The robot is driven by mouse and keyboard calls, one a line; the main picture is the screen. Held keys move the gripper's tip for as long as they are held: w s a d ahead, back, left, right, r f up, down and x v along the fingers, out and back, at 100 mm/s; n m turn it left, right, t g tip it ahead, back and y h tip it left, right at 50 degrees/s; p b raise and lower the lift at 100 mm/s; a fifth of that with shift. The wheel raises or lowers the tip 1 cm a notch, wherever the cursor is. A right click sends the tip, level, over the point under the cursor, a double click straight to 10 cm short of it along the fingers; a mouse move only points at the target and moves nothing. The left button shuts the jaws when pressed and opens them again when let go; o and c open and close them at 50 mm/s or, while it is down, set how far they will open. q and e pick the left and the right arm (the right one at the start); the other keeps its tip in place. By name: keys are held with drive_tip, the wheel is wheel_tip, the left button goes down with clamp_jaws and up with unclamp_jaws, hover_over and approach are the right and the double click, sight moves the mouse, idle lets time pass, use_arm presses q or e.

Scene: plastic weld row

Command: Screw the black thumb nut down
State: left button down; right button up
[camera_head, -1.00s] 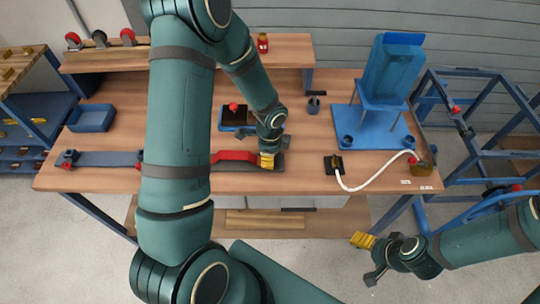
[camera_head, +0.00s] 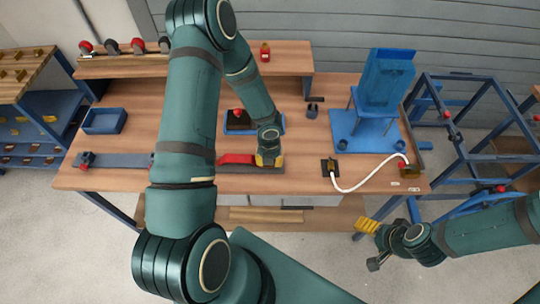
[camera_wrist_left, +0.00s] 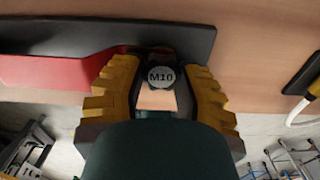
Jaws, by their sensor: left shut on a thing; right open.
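The black thumb nut, a dark round knob with a pale cap marked M10 (camera_wrist_left: 161,76), shows between the yellow fingers of my left gripper (camera_wrist_left: 160,100) in the left wrist view. The gripper is shut on it from both sides, at the end of a red bar (camera_wrist_left: 50,70) on a dark plate (camera_wrist_left: 110,35). In the head view my left gripper (camera_head: 269,159) is low over the right end of the red bar (camera_head: 235,159); the nut is hidden there. My right gripper (camera_head: 369,245) is open and empty, in front of the bench and off its edge.
A white hose (camera_head: 365,186) curves over the bench right of the plate. A blue stand (camera_head: 352,127) holds a tall blue part at the back right. A dark block with a red knob (camera_head: 238,119) lies behind my left gripper. A blue tray (camera_head: 104,121) sits far left.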

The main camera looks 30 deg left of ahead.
use_arm(q)
drive_tip(key=shift+w+a+r+m+p, duration=0.1)
drive_tip(key=shift+r+m+p, duration=0.1)
drive_tip(key=shift+m+p, duration=0.7)
drive_tip(key=shift+f+m, duration=0.15)
drive_tip(key=shift+m, duration=0.55)
use_arm(e)
wheel_tip(320, 180, up, 2)
drive_tip(key=shift+r, duration=0.2)
use_arm(q)
drive_tip(key=c, duration=0.8)
unclamp_jaws()
drive_tip(key=shift+o, duration=0.2)
use_arm(e)
drive_tip(key=shift+d, duration=0.1)
